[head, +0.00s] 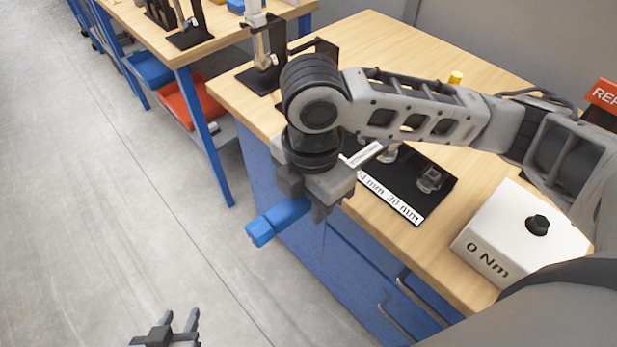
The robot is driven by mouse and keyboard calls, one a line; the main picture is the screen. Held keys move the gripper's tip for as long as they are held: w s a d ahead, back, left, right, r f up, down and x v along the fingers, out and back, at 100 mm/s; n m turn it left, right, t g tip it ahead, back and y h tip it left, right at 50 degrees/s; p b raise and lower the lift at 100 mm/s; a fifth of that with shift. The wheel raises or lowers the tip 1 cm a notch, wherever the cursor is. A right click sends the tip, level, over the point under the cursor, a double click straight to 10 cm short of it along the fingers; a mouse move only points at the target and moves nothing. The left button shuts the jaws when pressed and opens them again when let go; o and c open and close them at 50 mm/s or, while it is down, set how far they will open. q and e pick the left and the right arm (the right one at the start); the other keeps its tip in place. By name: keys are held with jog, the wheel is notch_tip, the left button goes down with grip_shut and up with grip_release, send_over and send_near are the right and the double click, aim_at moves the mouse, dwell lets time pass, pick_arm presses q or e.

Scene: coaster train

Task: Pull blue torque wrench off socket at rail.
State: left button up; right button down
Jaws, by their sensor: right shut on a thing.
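The torque wrench has a blue handle (276,220) that sticks out down and left from my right gripper (316,205), past the bench's front-left edge. My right gripper is shut on it. A light metal bar (366,154) shows on the other side of the gripper; I cannot tell whether it is part of the wrench. My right arm hides the middle of the bench. No socket on a rail can be made out, and the wrench's head end is not clearly visible. My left gripper (180,322) is open and empty, low over the floor.
The wooden bench (375,40) carries a black mat (440,185) with sockets and size labels, and a white box (515,235) reading "0 Nm". A second bench (220,35) with tool stands and blue and red bins is at upper left. The floor at left is clear.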

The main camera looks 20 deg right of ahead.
jog(key=shift+w+d+r, duration=0.1)
jog(key=shift+w+d, duration=0.05)
jog(key=shift+d, duration=0.35)
jog(key=shift+f, duration=1.95)
jog(key=shift+f+b, duration=0.45)
jog(key=shift+f, duration=0.8)
jog(key=shift+p, duration=0.45)
jog(key=shift+w+d, duration=0.25)
jog(key=shift+d, duration=0.35)
jog(key=shift+w+d, duration=0.1)
jog(key=shift+d, duration=0.25)
jog(key=shift+w+d, duration=0.15)
jog(key=shift+d, duration=0.1)
jog(key=shift+w+d, duration=0.15)
jog(key=shift+d, duration=0.2)
jog(key=shift+w+d, duration=0.2)
jog(key=shift+d, duration=0.3)
